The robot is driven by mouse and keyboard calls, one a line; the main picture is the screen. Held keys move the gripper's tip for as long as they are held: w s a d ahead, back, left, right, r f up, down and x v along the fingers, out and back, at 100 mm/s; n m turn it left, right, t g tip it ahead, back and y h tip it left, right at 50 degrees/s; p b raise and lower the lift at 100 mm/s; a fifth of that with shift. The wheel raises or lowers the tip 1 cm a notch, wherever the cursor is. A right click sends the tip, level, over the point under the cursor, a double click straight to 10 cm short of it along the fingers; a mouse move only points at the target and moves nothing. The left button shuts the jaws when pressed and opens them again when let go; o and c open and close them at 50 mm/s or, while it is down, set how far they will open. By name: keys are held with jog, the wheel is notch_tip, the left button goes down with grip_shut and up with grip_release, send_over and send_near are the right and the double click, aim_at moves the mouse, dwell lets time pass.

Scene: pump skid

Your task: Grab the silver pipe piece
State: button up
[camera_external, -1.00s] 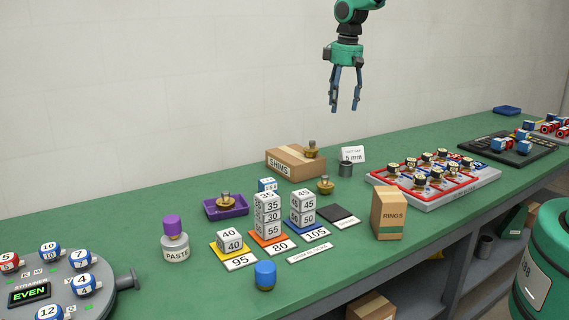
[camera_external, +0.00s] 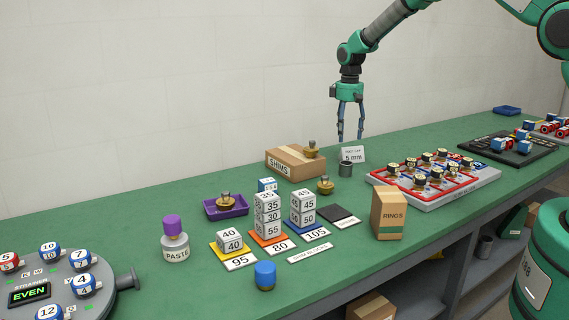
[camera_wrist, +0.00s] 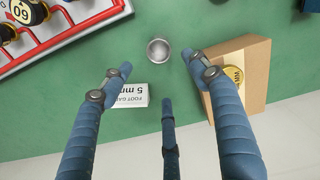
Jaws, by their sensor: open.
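The silver pipe piece (camera_external: 345,170) is a short grey metal cylinder standing upright on the green bench, just in front of the white "5 mm" card. In the wrist view the pipe piece (camera_wrist: 159,51) shows from above as a round, cup-like shape, beyond the fingertips and roughly centred between them. My gripper (camera_external: 350,138) is open and empty, pointing down above and slightly behind the pipe piece. In the wrist view the fingers of my gripper (camera_wrist: 160,75) are spread wide, with a gap to the pipe piece.
The "5 mm" card (camera_wrist: 127,95) stands close by the pipe piece. The SHIMS box (camera_external: 295,162) is to the left, with brass pieces on and near it. The red-and-white tray (camera_external: 440,182) is to the right, and the RINGS box (camera_external: 389,213) is in front.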

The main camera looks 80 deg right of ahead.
aim_at(345, 167)
jog(key=shift+f, duration=0.1)
jog(key=shift+f+b, duration=0.5)
jog(key=shift+f, duration=3.7)
jog(key=shift+a+f+b, duration=0.15)
jog(key=shift+f+b, duration=0.35)
jog(key=shift+f, duration=2.15)
grip_shut()
